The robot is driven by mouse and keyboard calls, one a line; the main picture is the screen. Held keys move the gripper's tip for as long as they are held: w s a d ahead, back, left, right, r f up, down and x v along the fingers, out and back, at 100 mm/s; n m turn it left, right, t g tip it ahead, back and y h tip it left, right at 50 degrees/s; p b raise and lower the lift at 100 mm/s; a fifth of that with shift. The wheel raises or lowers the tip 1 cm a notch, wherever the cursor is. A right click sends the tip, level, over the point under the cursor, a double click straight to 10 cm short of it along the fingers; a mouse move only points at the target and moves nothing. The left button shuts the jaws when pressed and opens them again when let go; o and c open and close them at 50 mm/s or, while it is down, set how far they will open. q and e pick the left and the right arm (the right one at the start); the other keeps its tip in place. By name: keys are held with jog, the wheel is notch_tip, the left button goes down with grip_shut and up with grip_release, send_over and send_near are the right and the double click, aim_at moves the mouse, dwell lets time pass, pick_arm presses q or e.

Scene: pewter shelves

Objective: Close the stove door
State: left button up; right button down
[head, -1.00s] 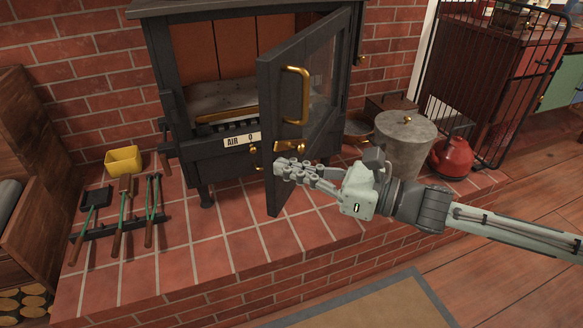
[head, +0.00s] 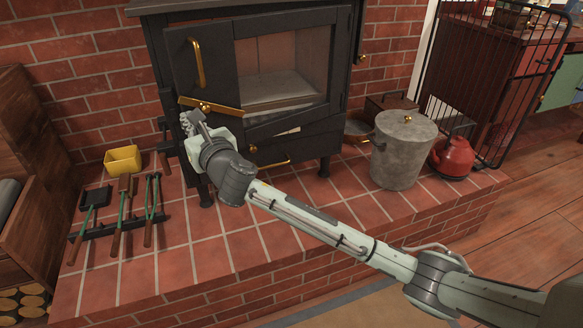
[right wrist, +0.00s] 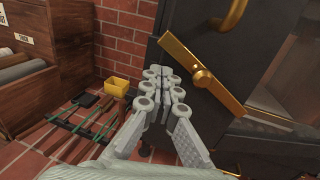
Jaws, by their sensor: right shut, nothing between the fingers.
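The stove door (head: 225,75) is dark metal with a glass pane. It lies across the front of the black stove (head: 310,143), flush or nearly so; I cannot tell whether a small gap is left. A brass handle (head: 196,62) stands upright near its left edge, with a slanted brass latch bar (head: 222,107) below. The latch bar also shows in the right wrist view (right wrist: 180,52). My right gripper (head: 187,122) is shut and empty at the door's lower left edge. Its fingers (right wrist: 165,82) are beside the door and latch; contact is unclear. My left gripper is out of view.
A yellow box (head: 123,160) and hearth tools (head: 120,215) are on the brick hearth to the left. A grey lidded bucket (head: 402,155) and a red kettle (head: 453,158) stand to the right. A black fence (head: 510,90) is behind them.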

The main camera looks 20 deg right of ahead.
aim_at(182, 110)
jog(key=w, duration=0.2)
jog(key=w+a+m+h, duration=0.1)
jog(key=w, duration=0.1)
jog(key=w+h+b, duration=0.1)
jog(key=w, duration=0.1)
jog(key=shift+a+m, duration=0.3)
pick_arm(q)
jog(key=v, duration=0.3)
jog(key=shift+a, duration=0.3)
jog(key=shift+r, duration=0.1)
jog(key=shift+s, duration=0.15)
pick_arm(e)
jog(key=shift+s+d, duration=0.1)
